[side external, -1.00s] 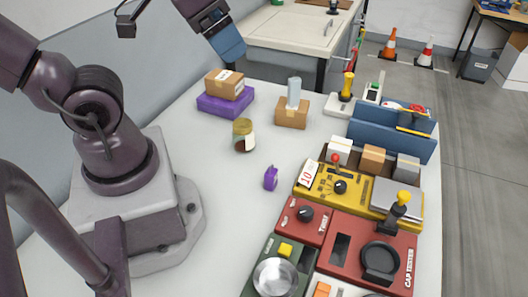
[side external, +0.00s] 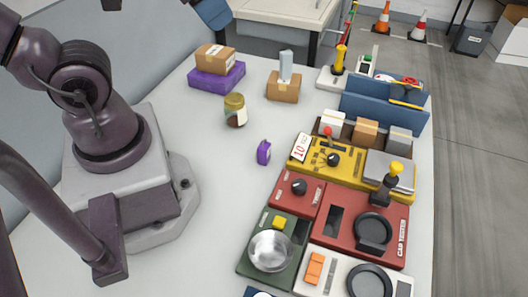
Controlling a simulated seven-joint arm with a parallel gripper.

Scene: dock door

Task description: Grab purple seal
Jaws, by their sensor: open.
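The purple seal (side external: 263,152), a small purple piece, stands on the pale table in the middle of the side external view, left of the yellow device. Only the blue end of my gripper (side external: 213,12) shows, at the top edge of the view. It is well above and behind the seal in the picture, apart from it. Its fingers are mostly cut off by the frame, and nothing is seen held in it.
A jar (side external: 235,110) stands behind the seal. A cardboard box on a purple box (side external: 216,78) and another carton (side external: 283,87) are farther back. The yellow device (side external: 345,162), red devices (side external: 345,215) and green device (side external: 273,245) line the right. Table around the seal's left is clear.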

